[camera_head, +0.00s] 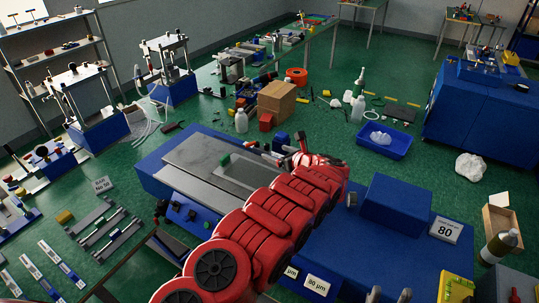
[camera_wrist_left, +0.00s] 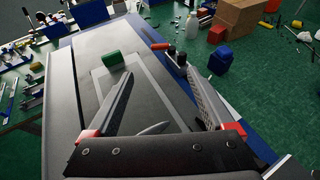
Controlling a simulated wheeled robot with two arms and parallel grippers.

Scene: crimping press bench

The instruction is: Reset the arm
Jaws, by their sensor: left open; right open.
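My left arm, red, reaches in from the bottom of the head view over a blue press bench (camera_head: 160,180) with a grey top plate (camera_head: 195,152). My left gripper (camera_wrist_left: 158,72) is open and empty above the plate in the left wrist view, its two dark fingers spread wide. A small green block (camera_wrist_left: 112,60) lies on the plate beyond the left finger; it also shows in the head view (camera_head: 224,160). A pointed silvery shape (camera_wrist_left: 153,128) shows between the fingers; I cannot tell what it is.
A red-handled lever (camera_wrist_left: 163,46) and a blue block (camera_wrist_left: 221,60) stand near the plate's far right edge. A cardboard box (camera_head: 277,103), a white bottle (camera_head: 241,121) and a blue tray (camera_head: 384,142) lie beyond. A blue housing (camera_head: 396,204) stands to the right.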

